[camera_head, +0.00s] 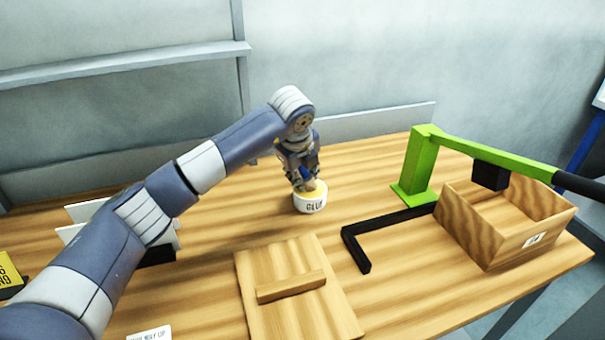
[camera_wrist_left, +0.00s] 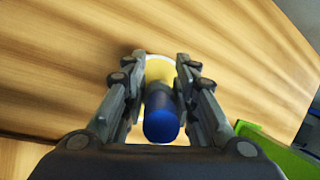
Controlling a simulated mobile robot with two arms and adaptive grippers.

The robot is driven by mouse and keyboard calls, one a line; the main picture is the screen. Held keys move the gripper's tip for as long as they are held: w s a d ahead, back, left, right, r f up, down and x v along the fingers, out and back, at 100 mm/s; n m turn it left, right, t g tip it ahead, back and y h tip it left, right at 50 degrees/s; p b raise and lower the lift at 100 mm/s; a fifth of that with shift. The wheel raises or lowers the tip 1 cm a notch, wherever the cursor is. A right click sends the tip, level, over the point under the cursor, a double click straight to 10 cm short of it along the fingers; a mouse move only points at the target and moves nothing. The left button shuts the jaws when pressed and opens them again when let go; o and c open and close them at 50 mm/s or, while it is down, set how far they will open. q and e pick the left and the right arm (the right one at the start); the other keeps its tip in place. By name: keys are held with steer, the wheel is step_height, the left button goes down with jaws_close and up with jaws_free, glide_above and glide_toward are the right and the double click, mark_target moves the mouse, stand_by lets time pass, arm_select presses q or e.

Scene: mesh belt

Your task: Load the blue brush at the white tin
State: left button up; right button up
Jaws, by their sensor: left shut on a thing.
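The white tin (camera_head: 309,203) stands upright on the wooden table, with "GLUE" on its side and yellow contents at its open top. My left gripper (camera_head: 305,180) is right above the tin, pointing down. It is shut on the blue brush (camera_wrist_left: 161,118), whose round blue handle end faces the left wrist camera. A bit of the brush also shows between the fingers in the head view (camera_head: 305,173). The brush's lower end is at the tin's mouth; I cannot tell how deep it is. The tin's rim and yellow inside show beyond the fingers in the left wrist view (camera_wrist_left: 160,70). My right gripper is not in view.
A wooden board with a raised strip (camera_head: 290,286) lies in front of the tin. A black L-shaped bar (camera_head: 357,250) lies to its right. Further right are a green post with an arm (camera_head: 418,165) and an open wooden box (camera_head: 474,229). A yellow sign (camera_head: 8,272) is at far left.

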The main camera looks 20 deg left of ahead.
arm_select(q)
steer(key=shift+r+p, duration=0.6)
steer(key=shift+r, duration=0.15)
steer(key=shift+r+p, duration=1.1)
steer(key=shift+r, duration=1.5)
